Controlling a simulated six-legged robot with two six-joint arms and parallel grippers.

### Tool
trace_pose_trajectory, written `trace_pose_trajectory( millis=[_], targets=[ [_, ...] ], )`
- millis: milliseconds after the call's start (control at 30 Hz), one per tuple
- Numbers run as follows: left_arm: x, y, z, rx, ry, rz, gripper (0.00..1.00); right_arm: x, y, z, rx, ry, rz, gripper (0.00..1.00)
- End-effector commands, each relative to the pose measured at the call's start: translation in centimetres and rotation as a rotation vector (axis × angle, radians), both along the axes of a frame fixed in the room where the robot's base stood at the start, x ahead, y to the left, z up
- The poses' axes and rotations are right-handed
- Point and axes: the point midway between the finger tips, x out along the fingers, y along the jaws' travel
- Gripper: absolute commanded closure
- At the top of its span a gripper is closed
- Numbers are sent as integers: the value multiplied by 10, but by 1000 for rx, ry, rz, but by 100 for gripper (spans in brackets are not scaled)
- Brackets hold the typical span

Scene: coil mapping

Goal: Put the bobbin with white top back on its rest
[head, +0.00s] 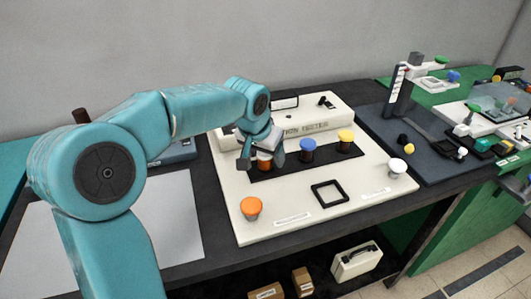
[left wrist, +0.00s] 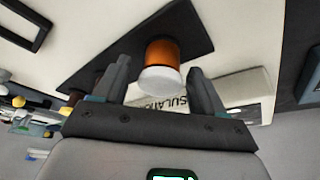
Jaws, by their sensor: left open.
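The bobbin with white top (left wrist: 160,72) has a copper-orange winding and stands on a black strip (left wrist: 178,30) in the left wrist view. In the head view its orange winding (head: 264,165) shows at the left end of the black strip, with its top mostly hidden by my gripper. My left gripper (head: 261,157) is open above it, with one finger on each side of the bobbin. In the left wrist view a gap shows between the bobbin and the fingers. My right gripper is not in view.
A blue-topped bobbin (head: 307,151) and a yellow-topped bobbin (head: 345,141) stand to the right on the strip. The cream tester board (head: 290,222) also carries a black square frame (head: 330,193), an orange knob (head: 251,207) and a white knob (head: 397,167).

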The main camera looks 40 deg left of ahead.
Motion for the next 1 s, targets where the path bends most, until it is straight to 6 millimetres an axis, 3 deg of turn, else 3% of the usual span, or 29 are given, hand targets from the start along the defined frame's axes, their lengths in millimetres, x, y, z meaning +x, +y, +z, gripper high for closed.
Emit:
trace_pose_trajectory(
  millis=[167, 633, 1000],
  targets=[
    [-2, -1, 10, 1, -2, 0, 29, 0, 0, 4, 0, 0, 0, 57],
    [-38, -12, 101, 0, -3, -1, 29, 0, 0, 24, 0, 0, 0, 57],
    [-44, -13, 113, 0, 0, 0, 29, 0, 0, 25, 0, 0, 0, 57]
  ],
)
